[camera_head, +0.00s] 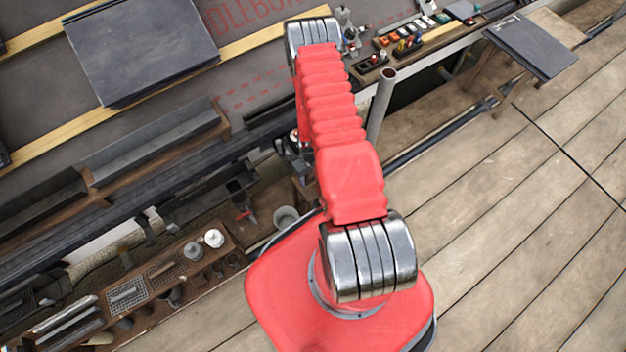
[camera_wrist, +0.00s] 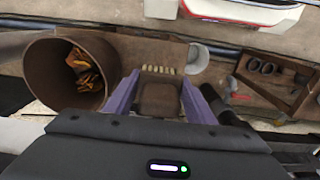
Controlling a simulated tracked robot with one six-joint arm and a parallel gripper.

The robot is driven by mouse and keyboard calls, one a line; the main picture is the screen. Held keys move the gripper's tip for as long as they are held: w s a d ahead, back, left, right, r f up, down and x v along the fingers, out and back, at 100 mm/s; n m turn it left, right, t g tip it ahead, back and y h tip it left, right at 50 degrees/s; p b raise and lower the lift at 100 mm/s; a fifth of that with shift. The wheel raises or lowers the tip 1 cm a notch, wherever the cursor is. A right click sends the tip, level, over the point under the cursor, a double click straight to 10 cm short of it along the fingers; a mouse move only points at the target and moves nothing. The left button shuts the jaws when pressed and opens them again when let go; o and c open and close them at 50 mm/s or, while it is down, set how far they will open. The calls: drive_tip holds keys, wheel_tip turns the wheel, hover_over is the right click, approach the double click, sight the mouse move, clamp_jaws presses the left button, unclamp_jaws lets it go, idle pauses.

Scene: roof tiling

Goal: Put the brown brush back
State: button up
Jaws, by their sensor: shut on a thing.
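In the wrist view my gripper (camera_wrist: 160,82) has its two purple fingers closed on the sides of the brown brush (camera_wrist: 158,99). The brush is a brown block with a row of pale bristle tufts at its far end. It appears over a brown wooden surface; I cannot tell whether it touches it. In the head view the brush cannot be made out, and my red arm hides most of the area around the gripper.
In the wrist view, a round brown bin (camera_wrist: 42,72) with orange-yellow scraps stands left of the brush. A grey cup (camera_wrist: 197,58) and a wooden rack with round holes (camera_wrist: 268,92) are at right. In the head view, slates (camera_head: 140,48) lie on the roof at upper left.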

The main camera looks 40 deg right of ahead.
sight(311, 181)
drive_tip(key=shift+f, duration=1.95)
drive_tip(key=o, duration=1.1)
drive_tip(key=shift+f, duration=0.1)
drive_tip(key=shift+r, duration=6.1)
